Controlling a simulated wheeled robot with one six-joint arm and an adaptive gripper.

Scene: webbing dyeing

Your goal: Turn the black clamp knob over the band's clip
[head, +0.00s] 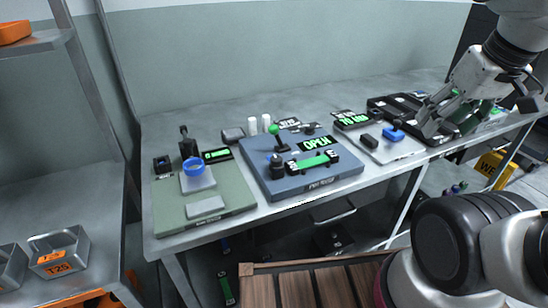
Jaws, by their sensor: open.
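A blue board (340,181) lies on the grey table at the middle of the head view. A short green band (313,162) with black end pieces lies on it. A black knob (277,167) stands upright at the band's left end; it looks like the clamp knob. I cannot make out the clip itself at this size. A display (314,143) behind the band reads OPEN. My gripper (431,121) is at the upper right, over the table's right part, well apart from the knob. It is open, with nothing visible between its fingers.
A green-knobbed lever (274,130) rises behind the black knob. A green board (163,205) with a blue ring (194,167) is at left. A pale board (398,152) with a blue handle (393,134) and a black tray (386,103) are at right.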

